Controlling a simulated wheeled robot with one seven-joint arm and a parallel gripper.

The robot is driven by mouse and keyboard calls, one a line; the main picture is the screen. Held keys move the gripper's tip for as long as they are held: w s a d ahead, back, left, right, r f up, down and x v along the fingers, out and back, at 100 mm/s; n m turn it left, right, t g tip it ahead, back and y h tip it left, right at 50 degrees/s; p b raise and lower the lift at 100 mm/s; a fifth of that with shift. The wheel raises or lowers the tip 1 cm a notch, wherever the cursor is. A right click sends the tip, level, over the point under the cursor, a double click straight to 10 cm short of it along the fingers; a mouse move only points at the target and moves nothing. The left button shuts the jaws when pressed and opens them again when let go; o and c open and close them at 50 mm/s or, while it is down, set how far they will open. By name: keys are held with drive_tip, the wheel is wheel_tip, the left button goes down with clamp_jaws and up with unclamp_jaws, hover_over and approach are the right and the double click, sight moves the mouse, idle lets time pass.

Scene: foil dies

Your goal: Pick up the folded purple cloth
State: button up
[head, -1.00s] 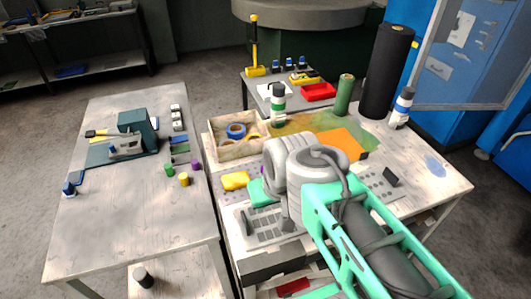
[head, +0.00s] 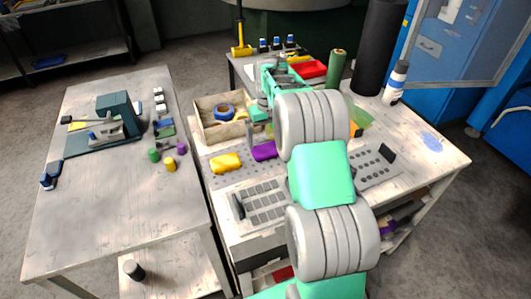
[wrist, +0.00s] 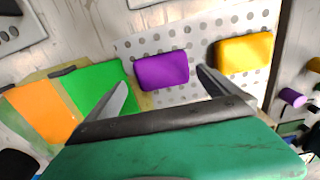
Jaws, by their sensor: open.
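The folded purple cloth (head: 264,151) lies on a perforated light plate on the right-hand table, beside a folded yellow cloth (head: 226,162). In the wrist view the purple cloth (wrist: 162,70) shows whole, just beyond and between my fingertips. My gripper (wrist: 162,80) is open and empty, with a finger on either side of the cloth in the picture. I cannot tell its exact height above the cloth. In the head view my gripper (head: 260,116) is behind the purple cloth, partly hidden by my own arm.
The yellow cloth (wrist: 245,52) lies right of the purple one in the wrist view. A green sheet (wrist: 100,88) and an orange sheet (wrist: 40,110) lie to its left. A wooden tray (head: 207,137) holding blue tape (head: 223,111) stands behind the plate. A slotted block (head: 262,203) lies in front.

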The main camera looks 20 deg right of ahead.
sight(266, 148)
drive_tip(key=f, duration=0.2)
drive_tip(key=f+p, duration=0.1)
drive_tip(key=f, duration=0.2)
drive_tip(key=shift+w+a+f, duration=0.15)
drive_tip(key=shift+w+f, duration=0.1)
drive_tip(key=shift+f, duration=0.1)
drive_tip(key=c, duration=1.1)
drive_tip(key=shift+r, duration=0.5)
drive_tip(key=d+r, duration=0.1)
drive_tip(key=r, duration=0.1)
drive_tip(key=d+r+b, duration=0.1)
drive_tip(key=r, duration=0.1)
drive_tip(key=d+r, duration=0.2)
drive_tip(key=shift+s+d+r, duration=0.1)
drive_tip(key=shift+s+r, duration=0.25)
drive_tip(key=s+d+r+b, duration=0.1)
drive_tip(key=s+d+r, duration=0.1)
drive_tip(key=d+r, duration=0.3)
drive_tip(key=d, duration=0.4)
drive_tip(key=shift+d+r+b, duration=0.15)
drive_tip(key=shift+d+b, duration=0.1)
drive_tip(key=shift+b, duration=0.1)
drive_tip(key=shift+s, duration=0.15)
